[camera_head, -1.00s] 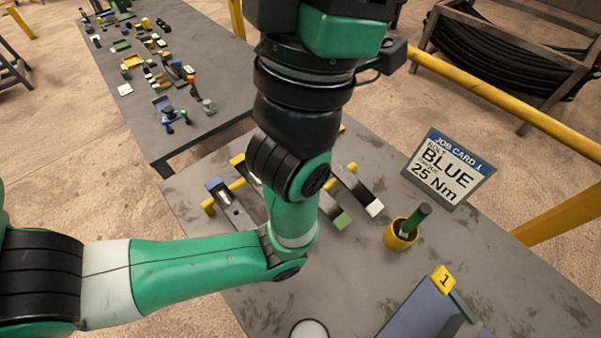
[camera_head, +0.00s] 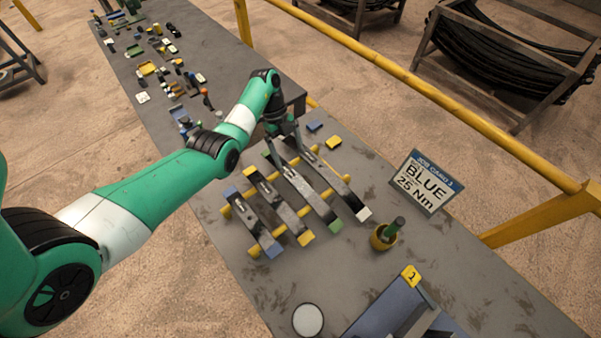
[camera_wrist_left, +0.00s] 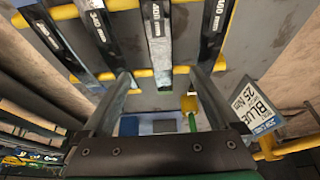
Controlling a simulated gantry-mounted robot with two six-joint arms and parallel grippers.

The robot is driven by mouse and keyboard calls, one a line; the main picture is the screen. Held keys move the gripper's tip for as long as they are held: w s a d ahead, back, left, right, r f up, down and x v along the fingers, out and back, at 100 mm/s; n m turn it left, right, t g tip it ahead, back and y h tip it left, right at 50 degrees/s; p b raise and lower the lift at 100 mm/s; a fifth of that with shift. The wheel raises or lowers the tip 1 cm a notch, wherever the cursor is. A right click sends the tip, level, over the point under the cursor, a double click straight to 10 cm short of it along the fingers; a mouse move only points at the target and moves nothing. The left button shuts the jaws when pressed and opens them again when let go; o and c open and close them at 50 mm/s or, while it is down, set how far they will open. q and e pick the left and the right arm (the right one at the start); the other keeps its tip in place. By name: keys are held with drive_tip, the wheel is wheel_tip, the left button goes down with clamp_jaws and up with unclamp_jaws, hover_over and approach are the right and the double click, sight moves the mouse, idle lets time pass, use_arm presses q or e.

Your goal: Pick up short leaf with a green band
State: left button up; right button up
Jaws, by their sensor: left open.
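The leaf with a green band (camera_head: 319,207) lies on yellow rails as third from the left in the row of dark leaves; its green end points toward me. Beside it lie leaves with a blue band (camera_head: 255,222), a yellow band (camera_head: 285,211) and a white end (camera_head: 346,195). My left gripper (camera_head: 284,143) is open over the far ends of the green-banded and white-ended leaves. My right gripper is not visible.
Small blue (camera_head: 314,126) and yellow (camera_head: 333,142) blocks lie beyond the rack. A blue-grey tray (camera_head: 385,312) and round white disc (camera_head: 308,319) are in front.

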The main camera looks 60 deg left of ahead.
use_arm(q)
drive_tip(key=b, duration=0.2)
hover_over(298, 179)
drive_tip(key=s+a, duration=0.1)
wheel_tip(298, 179, down, 6)
drive_tip(key=shift+f, duration=0.1)
drive_tip(key=b+x, duration=0.2)
drive_tip(key=x, duration=0.3)
drive_tip(key=shift+f, duration=0.1)
drive_tip(key=shift+w, duration=0.1)
clamp_jaws()
